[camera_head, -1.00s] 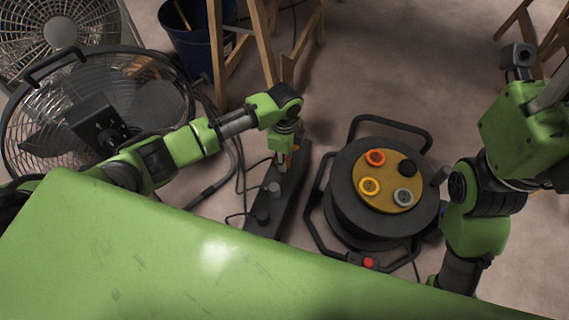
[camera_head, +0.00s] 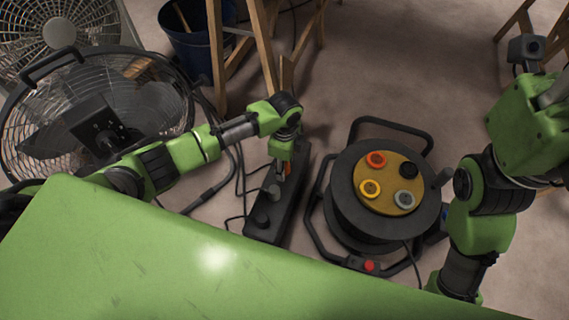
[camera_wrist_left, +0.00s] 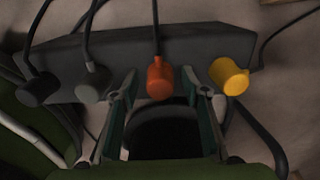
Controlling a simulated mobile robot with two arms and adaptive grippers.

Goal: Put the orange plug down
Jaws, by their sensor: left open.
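The orange plug (camera_wrist_left: 158,78) is at the dark power strip (camera_wrist_left: 190,45), between the grey plug (camera_wrist_left: 93,84) and the yellow plug (camera_wrist_left: 229,76) in the left wrist view. My left gripper (camera_wrist_left: 157,88) is open, with one finger on each side of the orange plug and visible gaps between. Whether the plug is fully seated in the strip cannot be told. In the head view my left gripper (camera_head: 279,174) is low over the strip (camera_head: 290,208), and only a bit of orange shows beside it. My right gripper is not in view; only my right arm shows.
A black plug (camera_wrist_left: 36,88) sits at the strip's left end in the wrist view. A cable reel (camera_head: 345,205) stands right of the strip. A fan (camera_head: 100,125), a blue bucket (camera_head: 190,45) and wooden trestle legs (camera_head: 262,50) stand behind. Cables lie left of the strip.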

